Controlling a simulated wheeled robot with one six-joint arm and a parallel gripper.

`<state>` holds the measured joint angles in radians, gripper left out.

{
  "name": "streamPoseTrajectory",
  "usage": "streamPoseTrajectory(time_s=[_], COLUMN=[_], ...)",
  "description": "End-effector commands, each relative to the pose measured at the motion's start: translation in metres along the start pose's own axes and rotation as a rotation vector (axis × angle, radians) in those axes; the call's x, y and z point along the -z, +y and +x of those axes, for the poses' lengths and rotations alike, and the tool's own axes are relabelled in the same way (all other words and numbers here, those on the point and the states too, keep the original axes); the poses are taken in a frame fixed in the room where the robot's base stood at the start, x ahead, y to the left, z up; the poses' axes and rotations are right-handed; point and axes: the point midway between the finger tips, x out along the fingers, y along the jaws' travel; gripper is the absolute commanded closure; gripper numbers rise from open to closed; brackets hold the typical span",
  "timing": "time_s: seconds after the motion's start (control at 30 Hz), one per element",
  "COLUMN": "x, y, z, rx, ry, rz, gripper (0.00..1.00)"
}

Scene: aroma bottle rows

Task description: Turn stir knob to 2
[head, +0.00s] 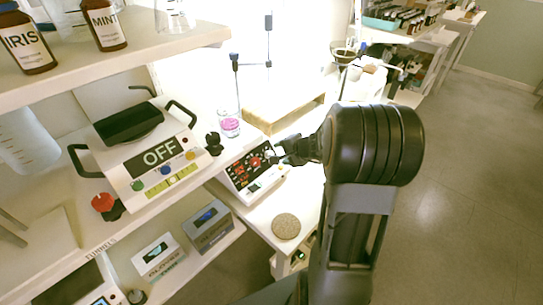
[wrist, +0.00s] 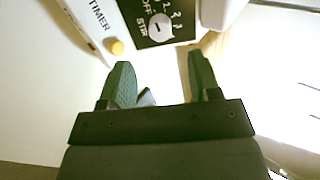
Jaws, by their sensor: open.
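The stir knob (wrist: 160,27) is a pale round knob with a short dark mark, on a dark panel (wrist: 146,41) at the top of the wrist view. "STIR" and "OFF" are printed beside it, with small numbers around its rim. I cannot tell for sure which number the mark faces. My gripper (wrist: 160,66) is open and empty, its two green-grey fingers apart, with the knob beyond and roughly between the tips, not touching. In the head view my gripper (head: 277,155) is at the right side of the white device (head: 240,178) with the dark panel; the knob is hard to make out there.
A yellow button (wrist: 117,47) and the word "TIMER" are left of the panel. In the head view an "OFF" device (head: 135,165) stands to the left, a round cork mat (head: 286,226) lies in front, and a wooden frame (head: 284,112) lies behind.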

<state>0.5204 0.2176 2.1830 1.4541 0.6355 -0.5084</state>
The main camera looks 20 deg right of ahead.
Motion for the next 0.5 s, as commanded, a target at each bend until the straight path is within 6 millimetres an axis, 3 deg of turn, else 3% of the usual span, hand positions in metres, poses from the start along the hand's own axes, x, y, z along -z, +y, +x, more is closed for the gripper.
streamPoseTrajectory(time_s=[0.2, 0.5], x=[-0.001, 0.000], y=[0.001, 0.000], z=[0.041, 0.070], rx=[-0.002, 0.000], ry=[-0.003, 0.000], rz=[-0.001, -0.001], gripper=[0.43, 0.43])
